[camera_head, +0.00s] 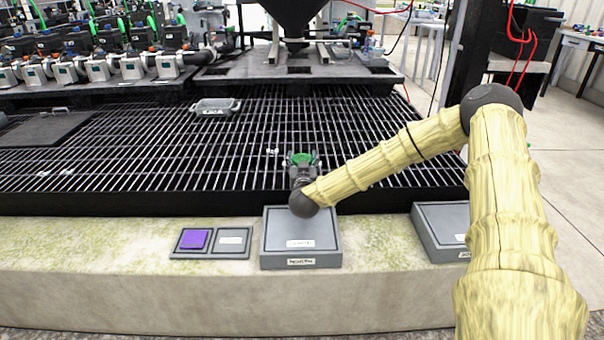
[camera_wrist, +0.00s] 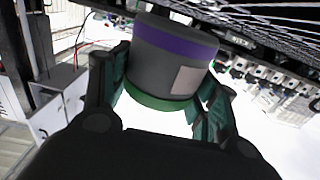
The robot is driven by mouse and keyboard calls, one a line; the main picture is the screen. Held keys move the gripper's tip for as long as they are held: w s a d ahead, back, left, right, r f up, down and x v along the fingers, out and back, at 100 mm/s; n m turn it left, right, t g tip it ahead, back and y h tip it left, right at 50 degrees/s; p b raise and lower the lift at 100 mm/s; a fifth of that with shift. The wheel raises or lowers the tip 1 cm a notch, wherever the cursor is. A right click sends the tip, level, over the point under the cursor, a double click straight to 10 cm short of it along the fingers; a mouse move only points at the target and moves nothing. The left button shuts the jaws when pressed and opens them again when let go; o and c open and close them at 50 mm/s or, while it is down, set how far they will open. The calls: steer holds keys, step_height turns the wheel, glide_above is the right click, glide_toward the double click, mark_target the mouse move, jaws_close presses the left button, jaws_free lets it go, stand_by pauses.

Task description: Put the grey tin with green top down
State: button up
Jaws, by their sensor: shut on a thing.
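The grey tin (camera_wrist: 150,65) has a purple band, a pale label and a green end, and it fills the middle of the wrist view. My gripper (camera_wrist: 165,95) has its dark green fingers on either side of the tin and is shut on it. In the head view my gripper (camera_head: 302,162) is above the black grating, just behind the grey box on the ledge. There the tin's green top (camera_head: 300,158) shows between the fingers; most of its body is hidden by my wrist.
A grey box (camera_head: 300,252) and a two-part tray with a purple square (camera_head: 194,240) sit on the stone ledge (camera_head: 110,285). Another grey box (camera_head: 437,240) is at right.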

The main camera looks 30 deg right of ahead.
steer(key=shift+f+b, duration=1.05)
steer(key=shift+f, duration=0.75)
steer(key=shift+a+r, duration=0.1)
steer(key=shift+r, duration=0.05)
steer(key=o, duration=0.8)
steer(key=shift+o, duration=1.4)
